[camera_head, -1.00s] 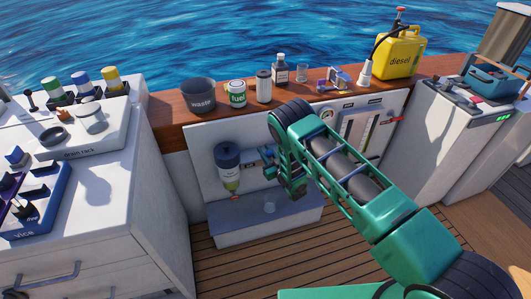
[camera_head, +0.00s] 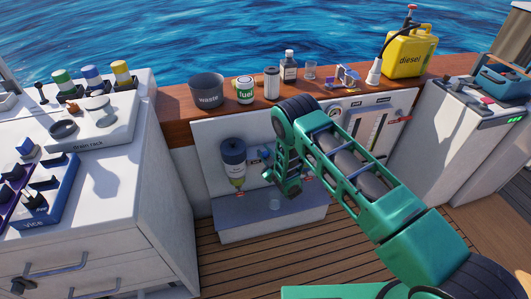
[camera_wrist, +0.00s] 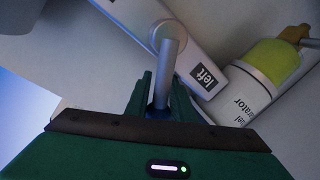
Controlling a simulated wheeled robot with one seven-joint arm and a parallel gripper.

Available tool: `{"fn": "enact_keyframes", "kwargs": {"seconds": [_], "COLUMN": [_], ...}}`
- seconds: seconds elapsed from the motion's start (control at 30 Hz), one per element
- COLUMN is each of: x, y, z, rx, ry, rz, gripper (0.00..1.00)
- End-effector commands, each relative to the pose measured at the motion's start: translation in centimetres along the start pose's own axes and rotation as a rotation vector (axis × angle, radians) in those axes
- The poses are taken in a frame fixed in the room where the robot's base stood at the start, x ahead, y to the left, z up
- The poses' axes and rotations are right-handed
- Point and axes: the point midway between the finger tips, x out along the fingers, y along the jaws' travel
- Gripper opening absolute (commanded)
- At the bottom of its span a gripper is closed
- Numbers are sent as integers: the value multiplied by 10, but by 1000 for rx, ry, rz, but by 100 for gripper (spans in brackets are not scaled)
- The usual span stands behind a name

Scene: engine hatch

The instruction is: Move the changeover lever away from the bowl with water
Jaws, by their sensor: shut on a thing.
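In the wrist view, the changeover lever (camera_wrist: 168,62) is a grey metal rod with a round pivot, beside a pale body labelled "left". My gripper (camera_wrist: 160,98) is shut on the lever's free end, where a little blue shows between the fingers. The separator's yellow-green bowl (camera_wrist: 272,62) is to the right, apart from my fingers. In the head view, the separator (camera_head: 233,152) has a dark blue top and a yellowish bowl (camera_head: 238,182) below, on the white panel. My gripper (camera_head: 270,175) is just right of it; my arm hides what lies behind.
The wooden ledge above holds a waste pot (camera_head: 207,92), a fuel can (camera_head: 245,92), bottles and a yellow diesel can (camera_head: 408,52). A white cabinet (camera_head: 110,215) stands left.

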Motion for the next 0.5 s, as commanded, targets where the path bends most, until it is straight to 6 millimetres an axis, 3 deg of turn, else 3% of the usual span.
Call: {"fn": "enact_keyframes", "kwargs": {"seconds": [0.03,0.43,0.47,0.5], "x": [3,3,3,3], "y": [-2,-4,-4,-4], "z": [-8,-10,-10,-10], "rx": [-2,-7,-7,-6], "ry": [14,14,14,14], "rz": [0,-1,-1,-1], "gripper": [0,0,29,33]}}
